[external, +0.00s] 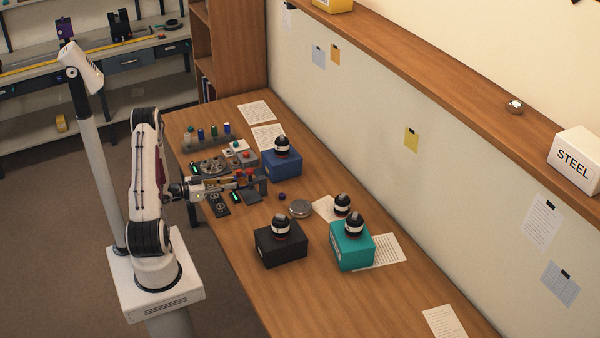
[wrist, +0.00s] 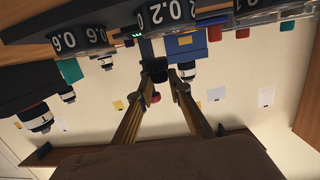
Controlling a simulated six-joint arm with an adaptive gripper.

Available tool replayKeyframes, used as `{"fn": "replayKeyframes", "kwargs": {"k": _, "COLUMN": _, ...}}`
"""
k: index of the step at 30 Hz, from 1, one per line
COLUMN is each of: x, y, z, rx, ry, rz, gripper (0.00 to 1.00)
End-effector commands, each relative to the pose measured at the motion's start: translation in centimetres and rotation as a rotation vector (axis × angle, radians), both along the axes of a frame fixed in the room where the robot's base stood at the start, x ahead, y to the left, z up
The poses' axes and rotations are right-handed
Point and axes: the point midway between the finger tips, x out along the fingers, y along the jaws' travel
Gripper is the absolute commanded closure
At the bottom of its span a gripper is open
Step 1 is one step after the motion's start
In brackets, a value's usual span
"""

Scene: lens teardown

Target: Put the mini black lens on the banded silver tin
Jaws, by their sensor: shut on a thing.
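My gripper (external: 257,184) reaches over the table from the left. In the wrist view its two fingers (wrist: 161,84) are closed on a small black thing (wrist: 155,66), which looks like the mini black lens. The fingers hide much of it, and its details are too small to tell. The banded silver tin (external: 300,208) is a low round tin lying flat on the table, right of and nearer the camera than my gripper. Nothing is on its top. I cannot make out the tin in the wrist view.
White-banded lenses stand on a blue box (external: 283,165), a black box (external: 281,249) and a teal box (external: 352,252); another lens (external: 342,204) stands behind the teal one. A small dark ball-like thing (external: 282,196) lies beside the tin. Small parts crowd the table's far left. The near table is clear.

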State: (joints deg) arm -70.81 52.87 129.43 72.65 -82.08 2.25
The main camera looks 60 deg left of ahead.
Motion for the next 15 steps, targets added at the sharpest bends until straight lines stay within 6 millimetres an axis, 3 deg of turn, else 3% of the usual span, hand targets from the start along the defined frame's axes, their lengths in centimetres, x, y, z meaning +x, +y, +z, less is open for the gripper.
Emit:
{"fn": "replayKeyframes", "kwargs": {"k": 6, "x": -1.5, "y": -2.9, "z": -1.8, "rx": -0.002, "ry": 0.000, "rz": -0.131, "gripper": 1.00}}
{"fn": "replayKeyframes", "kwargs": {"k": 15, "x": -3.5, "y": -9.1, "z": -2.0, "rx": -0.001, "ry": -0.001, "rz": -0.355, "gripper": 1.00}}
